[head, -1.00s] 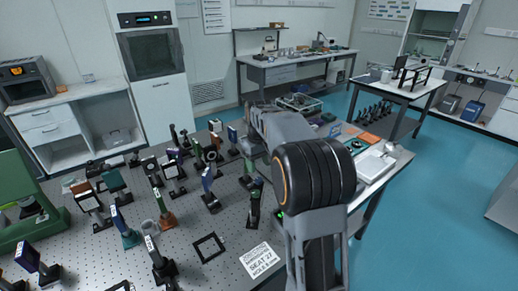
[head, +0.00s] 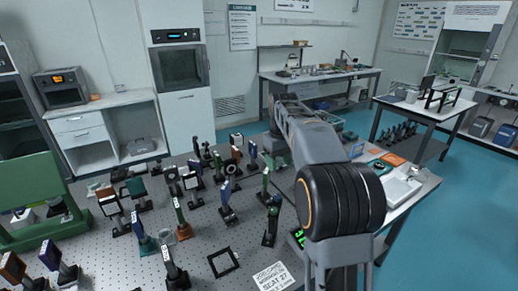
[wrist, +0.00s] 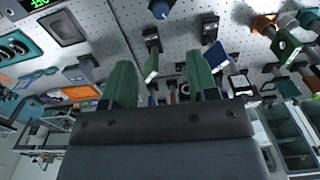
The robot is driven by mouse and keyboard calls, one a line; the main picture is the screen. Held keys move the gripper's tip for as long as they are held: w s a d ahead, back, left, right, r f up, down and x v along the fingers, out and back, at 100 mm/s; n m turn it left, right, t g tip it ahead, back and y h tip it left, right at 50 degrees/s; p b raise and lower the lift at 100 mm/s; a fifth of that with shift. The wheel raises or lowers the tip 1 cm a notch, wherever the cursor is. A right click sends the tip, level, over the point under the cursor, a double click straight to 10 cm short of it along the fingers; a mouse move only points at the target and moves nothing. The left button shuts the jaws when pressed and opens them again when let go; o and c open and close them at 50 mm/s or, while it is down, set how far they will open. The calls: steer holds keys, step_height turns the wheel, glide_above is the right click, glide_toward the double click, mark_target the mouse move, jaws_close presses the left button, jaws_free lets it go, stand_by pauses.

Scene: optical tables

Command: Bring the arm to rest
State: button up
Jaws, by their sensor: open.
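My gripper (wrist: 160,82) shows in the wrist view with its two green fingers apart and nothing between them. Beyond the fingers, the wrist view shows the perforated table top upside down, with several mounted optics. In the head view my arm reaches forward over the right part of the optical table (head: 110,262); its fingers are hidden behind my own arm links there. Whether the fingers are clear of every mount cannot be told from the head view.
A black square frame (head: 223,262) and a white seat card (head: 272,277) lie near the front. Blue floor (head: 460,215) is open at right.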

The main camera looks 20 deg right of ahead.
steer(key=s+a+f+t, duration=0.1)
steer(key=s+a+f, duration=0.1)
steer(key=s, duration=0.5)
steer(key=s+a+f+m+t, duration=0.1)
steer(key=s+a+f+t, duration=0.1)
steer(key=s+a, duration=0.3)
steer(key=s+a+f+t, duration=0.1)
steer(key=s+a+f, duration=0.2)
steer(key=s, duration=0.6)
steer(key=shift+s+a+f+m, duration=0.2)
steer(key=shift+s+m, duration=0.1)
steer(key=shift+m, duration=0.1)
